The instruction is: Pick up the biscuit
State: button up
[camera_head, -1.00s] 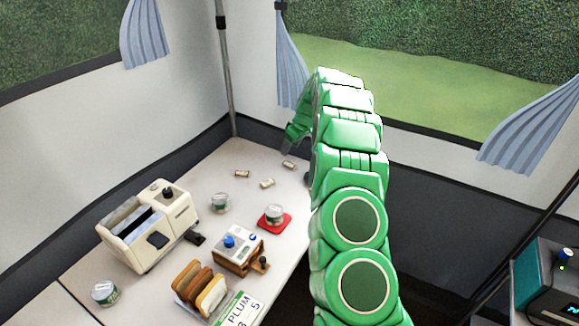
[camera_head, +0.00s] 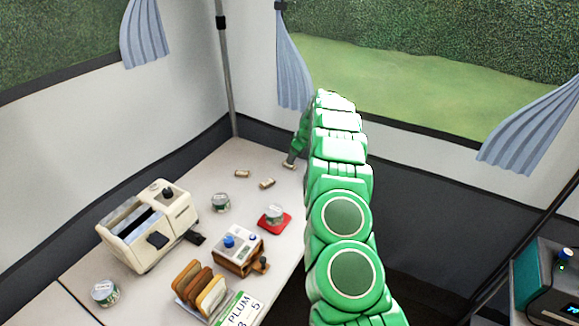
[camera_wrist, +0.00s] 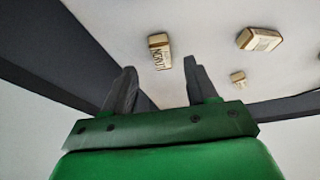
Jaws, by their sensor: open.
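Three small cream-and-brown packets lie at the far end of the table; I cannot tell for sure which is the biscuit. In the wrist view one packet (camera_wrist: 160,52), with dark lettering, lies ahead of the gap between my fingers, apart from them. A second packet (camera_wrist: 258,39) and a smaller third (camera_wrist: 238,78) lie to its right. In the head view two packets (camera_head: 242,174) (camera_head: 267,183) show clearly, and one (camera_head: 288,165) is partly hidden by my gripper. My gripper (camera_wrist: 160,86) is open and empty, close to the table's far right edge.
On the white table (camera_head: 225,155) stand a cream toaster (camera_head: 150,228), cans (camera_head: 221,202) (camera_head: 105,293), another can (camera_head: 274,213) on a red mat (camera_head: 284,224), a control box (camera_head: 238,250) and a rack of bread slices (camera_head: 200,287). Tent walls stand behind the table.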

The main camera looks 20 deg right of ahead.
aim_at(293, 165)
jog(key=shift+s+x, duration=0.15)
jog(key=shift+x, duration=1)
jog(key=shift+s+x, duration=0.15)
jog(key=shift+x, duration=1)
jog(key=shift+d+f, duration=0.1)
jog(key=shift+d, duration=0.05)
grip_shut()
